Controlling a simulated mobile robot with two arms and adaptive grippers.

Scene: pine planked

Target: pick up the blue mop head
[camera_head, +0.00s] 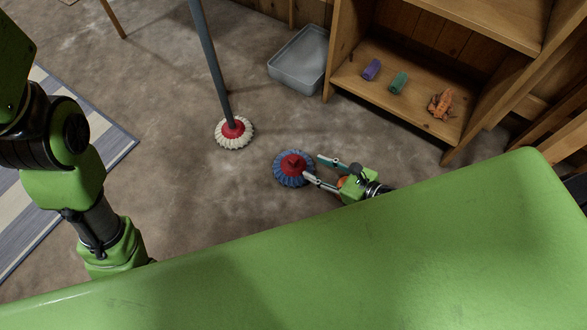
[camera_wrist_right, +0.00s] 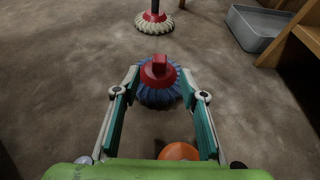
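The blue mop head (camera_head: 287,178) lies on the floor, a ring of blue strands with a red hub and a raised red knob on top. It also shows in the right wrist view (camera_wrist_right: 159,95), ahead of the fingertips. My right gripper (camera_head: 319,169) is open and empty, low over the floor just to the right of the mop head. In the right wrist view the two fingers (camera_wrist_right: 160,95) stand wide apart, with the red knob centred between and beyond them. My left arm hangs at the left of the head view; its gripper is hidden.
A mop with a grey pole and white head (camera_head: 235,136) stands behind the blue one. A grey tub (camera_head: 300,62) sits beside a wooden shelf (camera_head: 425,113) holding purple and green rolls and an orange item. An orange round thing (camera_wrist_right: 180,151) shows between my right finger bases. A striped rug (camera_head: 110,146) lies left.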

